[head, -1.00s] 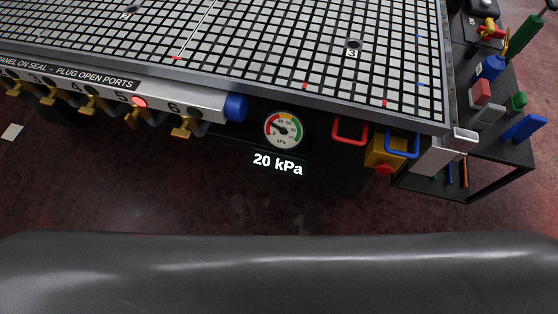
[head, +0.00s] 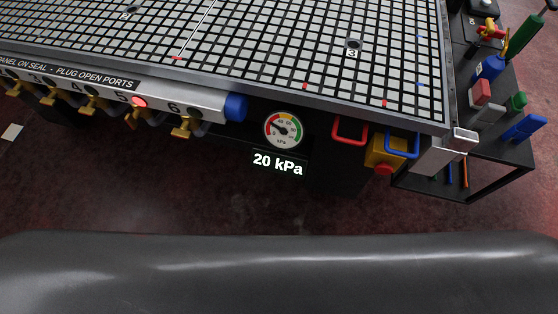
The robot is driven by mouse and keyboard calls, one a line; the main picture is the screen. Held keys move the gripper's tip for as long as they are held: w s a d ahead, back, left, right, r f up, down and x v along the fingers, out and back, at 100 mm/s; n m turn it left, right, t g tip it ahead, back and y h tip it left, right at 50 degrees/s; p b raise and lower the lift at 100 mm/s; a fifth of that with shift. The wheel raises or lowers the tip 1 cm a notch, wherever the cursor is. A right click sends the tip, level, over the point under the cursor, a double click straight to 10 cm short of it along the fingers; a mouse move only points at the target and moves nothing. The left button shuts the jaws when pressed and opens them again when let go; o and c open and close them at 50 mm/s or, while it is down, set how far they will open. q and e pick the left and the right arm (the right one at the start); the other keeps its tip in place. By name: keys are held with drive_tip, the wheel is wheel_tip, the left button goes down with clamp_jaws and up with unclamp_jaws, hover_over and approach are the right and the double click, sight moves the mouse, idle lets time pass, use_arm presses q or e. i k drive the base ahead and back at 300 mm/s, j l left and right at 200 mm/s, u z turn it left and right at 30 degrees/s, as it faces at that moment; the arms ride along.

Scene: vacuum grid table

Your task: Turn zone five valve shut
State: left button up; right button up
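The zone five valve is a brass valve (head: 138,119) under the white label strip at the table's front edge, at the left of the head view. A red light (head: 140,102) glows beside the number 5 above it. More brass valves hang in the same row, with the zone six valve (head: 183,128) to its right. Whether the zone five handle is turned open or shut is too small to tell. Neither of my grippers shows in the head view.
A pressure gauge (head: 283,130) hangs above a display reading 20 kPa (head: 278,164). Right of it are a red handle (head: 350,130), a blue handle (head: 402,145) and a yellow box with a red button (head: 384,168). A dark side cart (head: 507,152) holds tools. Floor before the table is clear.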

sight(130, 120)
drive_tip(key=u, duration=1.3)
